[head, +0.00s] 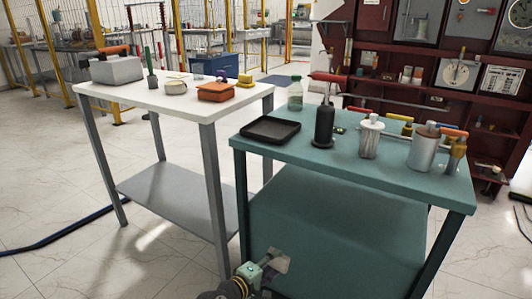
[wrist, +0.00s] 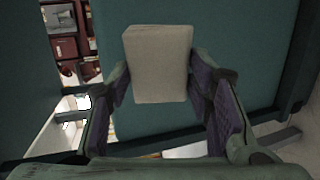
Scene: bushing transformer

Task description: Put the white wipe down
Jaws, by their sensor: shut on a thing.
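My gripper (wrist: 160,84) is shut on the white wipe (wrist: 158,62), a pale folded rectangle held between the two fingertips in the wrist view. In the head view, my gripper (head: 264,268) is low at the bottom, in front of the green table (head: 350,172) and below its top. The wipe (head: 279,260) shows there as a small greyish patch at the fingertips. The fingers hide part of its sides.
The green table holds a black tray (head: 270,130), a clear bottle (head: 295,94), a black cylinder (head: 324,125) and metal containers of tools. A white table (head: 165,100) at left holds a grey box (head: 117,70) and an orange block (head: 216,91).

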